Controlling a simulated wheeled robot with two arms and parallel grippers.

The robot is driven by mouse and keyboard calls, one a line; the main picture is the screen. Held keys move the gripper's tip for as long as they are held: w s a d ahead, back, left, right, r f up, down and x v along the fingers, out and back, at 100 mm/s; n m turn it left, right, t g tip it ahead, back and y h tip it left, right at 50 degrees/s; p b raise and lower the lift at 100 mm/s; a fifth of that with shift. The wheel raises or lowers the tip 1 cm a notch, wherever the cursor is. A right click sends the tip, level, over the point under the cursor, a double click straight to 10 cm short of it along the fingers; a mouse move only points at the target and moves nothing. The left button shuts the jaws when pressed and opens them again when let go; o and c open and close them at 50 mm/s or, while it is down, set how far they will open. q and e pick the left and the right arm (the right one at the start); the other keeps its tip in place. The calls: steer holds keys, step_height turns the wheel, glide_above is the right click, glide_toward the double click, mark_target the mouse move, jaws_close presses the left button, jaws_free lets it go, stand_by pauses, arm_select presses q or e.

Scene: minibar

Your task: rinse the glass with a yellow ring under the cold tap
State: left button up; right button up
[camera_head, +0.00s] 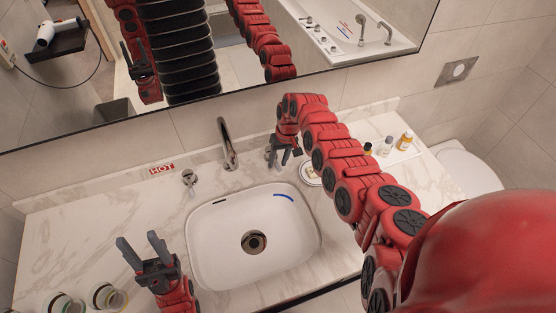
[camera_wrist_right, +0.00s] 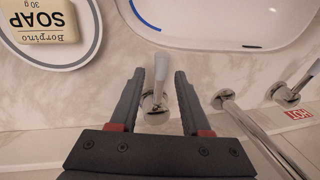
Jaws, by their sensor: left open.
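Two glasses stand at the lower left edge of the head view. The right one (camera_head: 108,297) seems to have a yellow ring; the other (camera_head: 65,304) has a greenish tint. My left gripper (camera_head: 141,243) is open and empty, beside the glasses at the sink's left front. My right gripper (camera_head: 279,158) points down at the tap handle right of the spout. In the wrist view my right gripper (camera_wrist_right: 156,100) is open, with the cold tap handle (camera_wrist_right: 160,70) between its fingers, not visibly gripped. The spout (camera_head: 228,145) stands behind the white sink (camera_head: 205,262). No water stream shows.
The hot tap handle (camera_head: 189,177) stands left of the spout near a HOT label (camera_head: 162,169). A soap bar (camera_wrist_right: 45,20) lies on a round dish right of the sink. Several small bottles (camera_head: 386,146) stand on a tray at the right. The sink is empty.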

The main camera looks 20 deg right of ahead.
jaws_close()
stand_by(1.3)
